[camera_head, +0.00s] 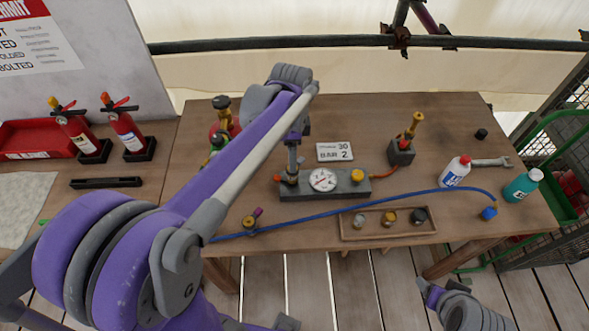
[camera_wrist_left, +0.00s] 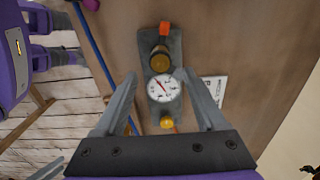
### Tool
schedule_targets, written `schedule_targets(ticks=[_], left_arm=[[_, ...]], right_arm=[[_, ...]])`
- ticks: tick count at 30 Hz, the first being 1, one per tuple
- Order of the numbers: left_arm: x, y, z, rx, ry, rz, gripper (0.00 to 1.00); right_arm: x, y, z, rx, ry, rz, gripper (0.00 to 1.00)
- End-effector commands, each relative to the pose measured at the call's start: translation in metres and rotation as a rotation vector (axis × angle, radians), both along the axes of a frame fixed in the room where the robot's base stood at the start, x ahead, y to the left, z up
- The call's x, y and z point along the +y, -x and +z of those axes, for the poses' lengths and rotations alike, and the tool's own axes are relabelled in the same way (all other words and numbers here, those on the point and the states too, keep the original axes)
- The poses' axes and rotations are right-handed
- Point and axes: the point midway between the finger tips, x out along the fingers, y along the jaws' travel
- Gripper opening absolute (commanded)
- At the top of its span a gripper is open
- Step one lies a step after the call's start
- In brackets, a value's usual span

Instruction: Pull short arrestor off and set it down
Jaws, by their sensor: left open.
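A grey test block (camera_head: 330,188) with a round white gauge (camera_head: 322,180) lies mid-table; in the left wrist view the gauge (camera_wrist_left: 163,88) shows face-on. A short round fitting with a brass-coloured top (camera_wrist_left: 160,56), probably the short arrestor, stands at the block's left end. In the head view my gripper mostly hides it. My left gripper (camera_wrist_left: 158,75) is open, fingers pointing down over the block, with the fitting just beyond the fingertips. In the head view this gripper (camera_head: 292,165) is above the block's left end. Contact cannot be told.
A taller brass piece (camera_head: 412,127) stands in a dark holder. A wooden tray (camera_head: 350,229) holds small round parts. A blue hose (camera_head: 340,210) crosses the table front. Bare wood is free behind the card.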

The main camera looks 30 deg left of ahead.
Motion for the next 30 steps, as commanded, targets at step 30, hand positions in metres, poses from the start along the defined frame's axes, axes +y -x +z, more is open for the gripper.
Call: schedule_targets(ticks=[30], left_arm=[[0.000, 0.000, -0.090, 0.000, 0.000, 0.000, 0.72]], right_arm=[[0.000, 0.020, -0.067, 0.039, 0.000, 0.000, 0.67]])
